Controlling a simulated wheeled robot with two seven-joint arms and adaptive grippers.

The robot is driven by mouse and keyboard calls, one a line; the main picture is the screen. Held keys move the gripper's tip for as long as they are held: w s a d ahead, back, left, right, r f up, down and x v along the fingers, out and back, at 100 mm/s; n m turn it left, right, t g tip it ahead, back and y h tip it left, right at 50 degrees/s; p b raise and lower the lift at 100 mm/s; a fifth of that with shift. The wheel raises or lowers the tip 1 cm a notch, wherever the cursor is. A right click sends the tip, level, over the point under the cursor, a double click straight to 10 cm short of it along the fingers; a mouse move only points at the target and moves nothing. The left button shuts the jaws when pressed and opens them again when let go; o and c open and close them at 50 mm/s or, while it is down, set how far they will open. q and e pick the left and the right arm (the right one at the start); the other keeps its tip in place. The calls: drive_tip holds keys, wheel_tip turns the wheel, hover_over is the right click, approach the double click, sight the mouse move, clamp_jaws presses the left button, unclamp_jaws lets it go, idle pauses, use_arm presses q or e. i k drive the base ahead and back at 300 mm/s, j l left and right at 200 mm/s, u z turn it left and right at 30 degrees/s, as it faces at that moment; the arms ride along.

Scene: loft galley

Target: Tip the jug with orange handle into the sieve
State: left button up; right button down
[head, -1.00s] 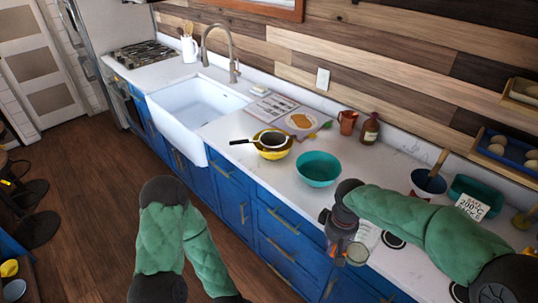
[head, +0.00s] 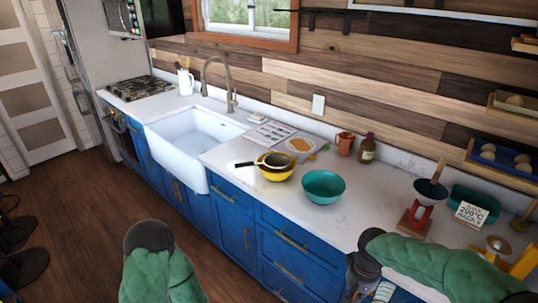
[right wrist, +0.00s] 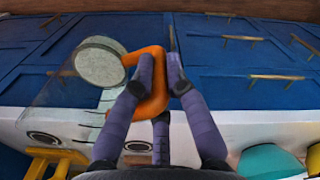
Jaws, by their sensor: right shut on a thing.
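The sieve (head: 276,160) has a dark handle pointing left and rests on a yellow bowl (head: 273,174) on the counter. My right gripper (right wrist: 160,85) is shut on the orange handle (right wrist: 155,104) of a clear jug (right wrist: 100,63). The jug is on the left of the right wrist view, with marks on its see-through wall; I cannot tell what it holds. In the head view the right gripper (head: 360,287) is at the bottom edge, in front of the counter, right of and nearer than the sieve. My left gripper is out of the head view.
A teal bowl (head: 323,186) stands just right of the yellow bowl. The white sink (head: 205,138) lies left.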

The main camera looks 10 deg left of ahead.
sight(275, 163)
drive_tip(key=i+j, duration=0.2)
drive_tip(key=j, duration=0.2)
drive_tip(key=i+j, duration=0.2)
drive_tip(key=j, duration=0.2)
drive_tip(key=i+j, duration=0.2)
drive_tip(key=j, duration=0.2)
drive_tip(key=i+j, duration=0.15)
drive_tip(key=j, duration=0.25)
drive_tip(key=i+l+z, duration=0.05)
